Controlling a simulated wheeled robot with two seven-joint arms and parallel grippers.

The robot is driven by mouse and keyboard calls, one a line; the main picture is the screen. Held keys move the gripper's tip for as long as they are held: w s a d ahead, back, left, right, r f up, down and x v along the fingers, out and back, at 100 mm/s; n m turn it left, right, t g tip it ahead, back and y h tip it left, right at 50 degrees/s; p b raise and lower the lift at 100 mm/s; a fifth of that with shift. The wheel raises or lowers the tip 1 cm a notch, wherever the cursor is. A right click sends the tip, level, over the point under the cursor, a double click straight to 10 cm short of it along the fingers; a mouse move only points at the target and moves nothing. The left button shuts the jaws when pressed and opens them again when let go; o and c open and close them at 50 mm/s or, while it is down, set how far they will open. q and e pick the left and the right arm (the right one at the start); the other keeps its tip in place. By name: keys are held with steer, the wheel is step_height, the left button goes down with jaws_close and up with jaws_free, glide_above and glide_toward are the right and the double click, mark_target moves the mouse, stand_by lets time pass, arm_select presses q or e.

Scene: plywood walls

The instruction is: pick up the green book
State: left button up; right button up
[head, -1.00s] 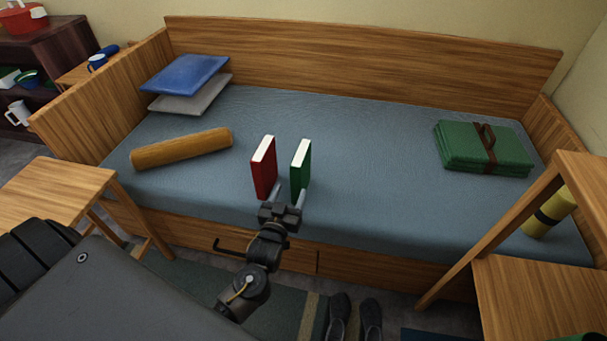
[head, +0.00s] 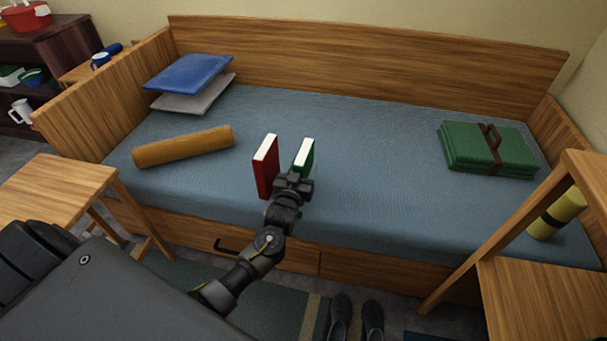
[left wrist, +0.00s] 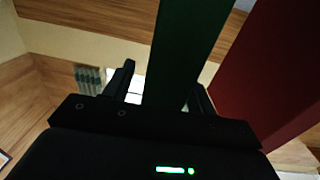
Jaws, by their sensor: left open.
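The green book (head: 308,158) stands upright on the bed, its lower part hidden behind my left gripper in the head view. The red book (head: 266,170) stands upright just to its left, with a gap between them. My left gripper (head: 296,178) is open, right at the green book's near edge. In the left wrist view the green book (left wrist: 188,45) rises between the two fingers of the gripper (left wrist: 164,88), and the red book (left wrist: 275,75) is beyond the right finger. I cannot tell whether the fingers touch the cover. My right gripper is not in view.
The blue bed (head: 370,180) has an orange bolster (head: 184,147) at left, blue (head: 187,72) and grey (head: 195,95) cushions behind it, and a folded green blanket (head: 487,150) at right.

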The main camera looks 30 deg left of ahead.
arm_select(q)
steer(key=shift+w, duration=0.1)
steer(key=c, duration=1.2)
steer(key=shift+r, duration=0.1)
jaws_close()
steer(key=shift+r, duration=0.1)
